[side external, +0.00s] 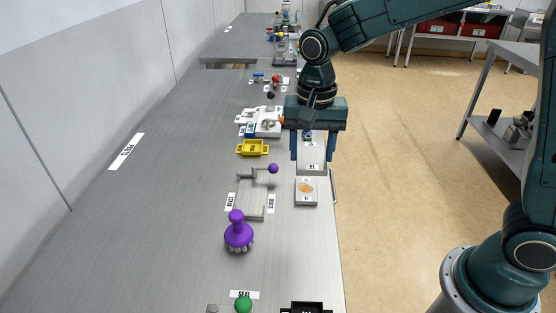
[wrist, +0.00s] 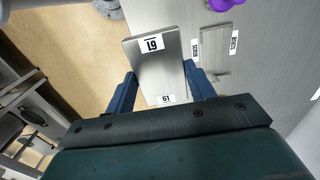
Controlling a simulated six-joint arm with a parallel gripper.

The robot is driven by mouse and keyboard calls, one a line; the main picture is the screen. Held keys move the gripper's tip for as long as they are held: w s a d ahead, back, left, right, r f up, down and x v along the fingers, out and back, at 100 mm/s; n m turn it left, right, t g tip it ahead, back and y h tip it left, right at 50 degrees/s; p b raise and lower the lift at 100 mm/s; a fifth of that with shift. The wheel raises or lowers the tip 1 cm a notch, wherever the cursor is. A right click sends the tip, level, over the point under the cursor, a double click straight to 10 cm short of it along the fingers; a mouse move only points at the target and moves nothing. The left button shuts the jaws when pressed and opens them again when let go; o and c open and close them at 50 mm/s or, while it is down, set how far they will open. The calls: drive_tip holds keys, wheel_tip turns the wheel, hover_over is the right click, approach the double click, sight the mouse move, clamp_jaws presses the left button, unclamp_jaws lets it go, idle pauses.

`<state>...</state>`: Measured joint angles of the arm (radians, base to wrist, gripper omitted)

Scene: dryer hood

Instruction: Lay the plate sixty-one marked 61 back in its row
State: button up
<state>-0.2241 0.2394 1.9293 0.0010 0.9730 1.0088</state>
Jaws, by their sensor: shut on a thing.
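The grey plate marked 61 (side external: 312,152) is between the two blue fingers of my gripper (side external: 311,155), near the right edge of the bench. In the wrist view the plate (wrist: 157,65) fills the space between the fingers (wrist: 160,90), with a 61 label at its far end and another 61 label near my gripper. My gripper is shut on the plate. How far the plate is above the bench cannot be told. A flat piece with an orange oval (side external: 306,187) lies just nearer the camera in the side view.
A purple-handled tool (side external: 238,232), a metal bracket with a purple ball (side external: 273,168), a yellow tray (side external: 252,148) and a white fixture (side external: 263,121) stand left of my gripper. A green ball (side external: 243,304) is at the front. The bench's left side is mostly clear.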

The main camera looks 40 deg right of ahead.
drive_tip(key=shift+s+d, duration=0.1)
drive_tip(key=shift+s, duration=0.2)
drive_tip(key=shift+f, duration=0.15)
drive_tip(key=shift+f, duration=0.2)
hover_over(307, 227)
wheel_tip(307, 227, down, 16)
drive_tip(key=shift+r, duration=0.2)
drive_tip(key=shift+f, duration=1.9)
drive_tip(key=shift+f, duration=0.15)
drive_tip(key=o, duration=1.2)
drive_tip(key=shift+c, duration=0.2)
